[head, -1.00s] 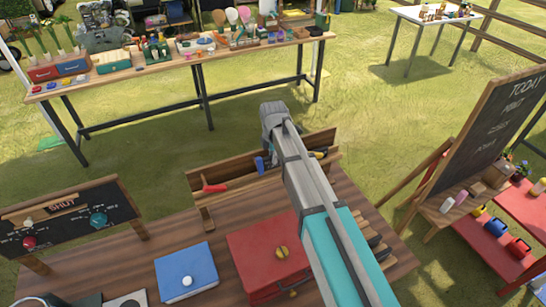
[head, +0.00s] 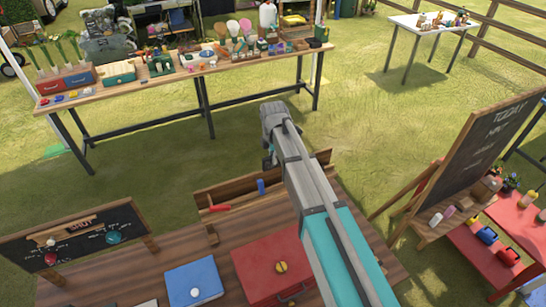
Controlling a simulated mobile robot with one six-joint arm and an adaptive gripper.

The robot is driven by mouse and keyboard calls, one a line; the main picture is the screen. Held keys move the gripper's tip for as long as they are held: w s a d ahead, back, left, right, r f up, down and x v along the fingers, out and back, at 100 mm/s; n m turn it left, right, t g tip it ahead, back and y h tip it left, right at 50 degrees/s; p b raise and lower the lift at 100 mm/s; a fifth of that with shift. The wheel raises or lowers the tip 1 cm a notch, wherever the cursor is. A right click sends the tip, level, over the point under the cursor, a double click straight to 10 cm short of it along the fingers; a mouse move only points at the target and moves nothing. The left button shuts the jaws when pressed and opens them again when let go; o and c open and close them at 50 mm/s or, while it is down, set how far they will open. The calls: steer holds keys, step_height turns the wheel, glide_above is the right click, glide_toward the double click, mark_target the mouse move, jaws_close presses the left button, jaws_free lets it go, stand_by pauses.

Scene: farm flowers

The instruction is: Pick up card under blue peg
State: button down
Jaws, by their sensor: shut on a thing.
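The blue peg (head: 261,187) stands upright in the wooden rack at the back of the brown table, just left of my arm. I cannot make out a card under it. A red piece (head: 219,208) lies at the rack's left end. My arm reaches over the table and covers the rack's right part. A small dark part at the arm's far end shows just above the blue peg. My gripper's jaws and anything in them are hidden behind the arm.
A black sign panel (head: 75,233) stands left. A chalkboard (head: 485,150) stands right. A long workbench (head: 190,76) is behind, across open grass.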

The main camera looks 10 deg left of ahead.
steer(key=shift+r+p, duration=0.8)
steer(key=shift+r, duration=0.25)
steer(key=shift+s, duration=0.1)
